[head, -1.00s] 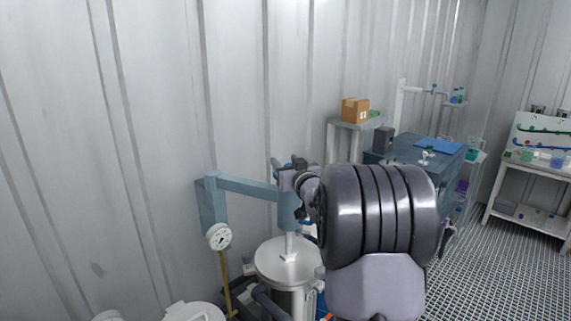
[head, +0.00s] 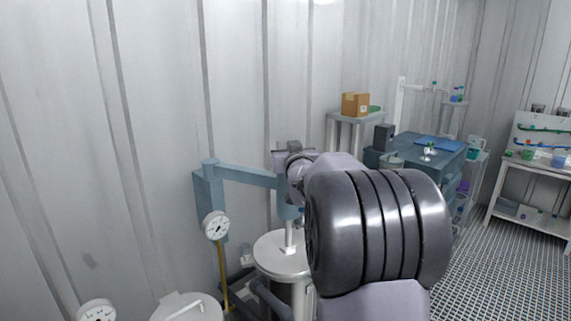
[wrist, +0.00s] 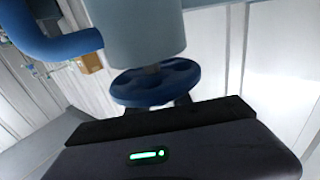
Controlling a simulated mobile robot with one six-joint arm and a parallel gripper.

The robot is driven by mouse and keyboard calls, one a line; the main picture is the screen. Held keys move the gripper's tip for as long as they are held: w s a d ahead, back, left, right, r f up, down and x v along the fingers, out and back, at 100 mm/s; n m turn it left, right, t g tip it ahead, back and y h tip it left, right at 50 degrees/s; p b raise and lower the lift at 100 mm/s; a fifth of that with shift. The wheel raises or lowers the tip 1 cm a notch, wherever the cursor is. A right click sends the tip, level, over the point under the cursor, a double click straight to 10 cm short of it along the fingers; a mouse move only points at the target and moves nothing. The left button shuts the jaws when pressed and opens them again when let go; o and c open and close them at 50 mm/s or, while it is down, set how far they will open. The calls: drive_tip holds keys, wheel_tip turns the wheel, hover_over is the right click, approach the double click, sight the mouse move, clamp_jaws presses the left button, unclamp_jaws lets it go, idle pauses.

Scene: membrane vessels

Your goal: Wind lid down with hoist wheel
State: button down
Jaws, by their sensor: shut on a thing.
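In the wrist view, the blue hoist wheel (wrist: 155,82) sits against the end of a grey-blue cylinder (wrist: 138,35). My gripper (wrist: 160,102) has its dark fingers at the wheel's near rim and is shut on it. In the head view, the grey-blue hoist arm (head: 245,176) reaches right from its wall-side post. The round silver lid (head: 268,258) hangs below its end on a short rod, over the vessel (head: 300,293). I cannot tell whether lid and rim touch. My wrist and arm hide the wheel and much of the vessel in the head view.
A dial gauge (head: 215,225) is beside the hoist post, with a yellow pipe (head: 223,275) below it. Another closed white vessel (head: 185,308) stands at the lower left. A blue-grey bench (head: 430,155) stands behind my arm. Grating floor (head: 500,265) is open at right.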

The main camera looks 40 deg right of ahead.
idle(0.3)
drive_tip(key=c, duration=1.1)
unclamp_jaws()
drive_tip(key=shift+c, duration=0.2)
drive_tip(key=shift+s, duration=0.1)
drive_tip(key=p+v, duration=0.1)
drive_tip(key=v, duration=1.6)
drive_tip(key=shift+a, duration=0.2)
